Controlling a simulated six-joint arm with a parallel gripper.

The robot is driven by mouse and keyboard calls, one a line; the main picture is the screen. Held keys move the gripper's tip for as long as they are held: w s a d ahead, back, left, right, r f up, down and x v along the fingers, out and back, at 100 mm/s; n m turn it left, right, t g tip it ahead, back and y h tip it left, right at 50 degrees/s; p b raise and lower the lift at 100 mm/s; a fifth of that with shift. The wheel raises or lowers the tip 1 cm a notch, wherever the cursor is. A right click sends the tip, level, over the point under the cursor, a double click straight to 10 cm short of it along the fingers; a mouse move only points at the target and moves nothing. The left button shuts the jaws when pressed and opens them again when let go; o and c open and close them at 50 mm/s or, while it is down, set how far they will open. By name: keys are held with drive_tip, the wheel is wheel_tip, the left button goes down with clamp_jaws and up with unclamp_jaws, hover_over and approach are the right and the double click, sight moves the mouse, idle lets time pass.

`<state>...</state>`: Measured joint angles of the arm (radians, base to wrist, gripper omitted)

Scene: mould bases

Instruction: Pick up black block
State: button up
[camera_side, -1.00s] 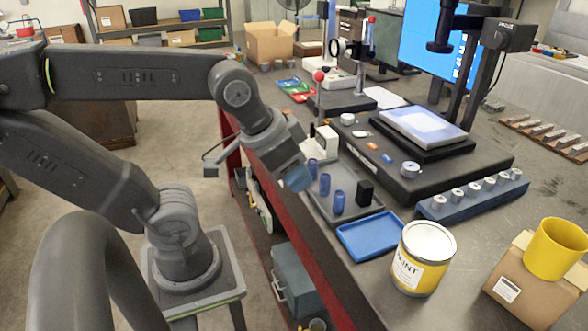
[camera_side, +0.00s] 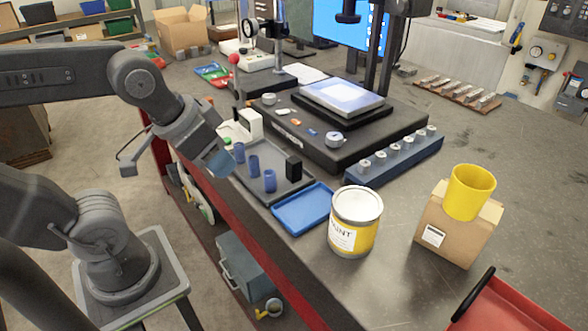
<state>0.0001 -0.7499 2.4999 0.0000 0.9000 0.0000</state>
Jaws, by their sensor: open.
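The black block (camera_side: 293,168) stands upright in a shallow grey tray (camera_side: 283,190) on the bench, near the tray's right end. Three blue cylinders (camera_side: 269,181) stand in a row in the same tray, to the left of the block. My gripper (camera_side: 219,163) is at the left edge of the tray, near the leftmost cylinder and apart from the black block. It is open. Its fingertips are small and hard to make out here, and I cannot tell whether it touches anything.
An empty blue tray (camera_side: 303,211) and a yellow paint can (camera_side: 356,226) stand in front of the grey tray. A dark platform (camera_side: 360,137) lies behind it, with a blue rack (camera_side: 392,162) of metal parts. A cardboard box (camera_side: 455,235) bears a yellow cup (camera_side: 468,192).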

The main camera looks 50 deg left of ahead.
drive_tip(key=shift+c, duration=0.4)
drive_tip(key=n+g+y, duration=0.5)
drive_tip(key=n, duration=1.3)
approach(294, 160)
drive_tip(key=shift+g, duration=0.3)
drive_tip(key=x, duration=0.6)
drive_tip(key=shift+w+a, duration=0.2)
drive_tip(key=shift+a, duration=0.15)
drive_tip(key=shift+h, duration=0.3)
drive_tip(key=shift+x, duration=3.1)
drive_tip(key=shift+w+d+f, duration=0.1)
drive_tip(key=shift+d, duration=0.05)
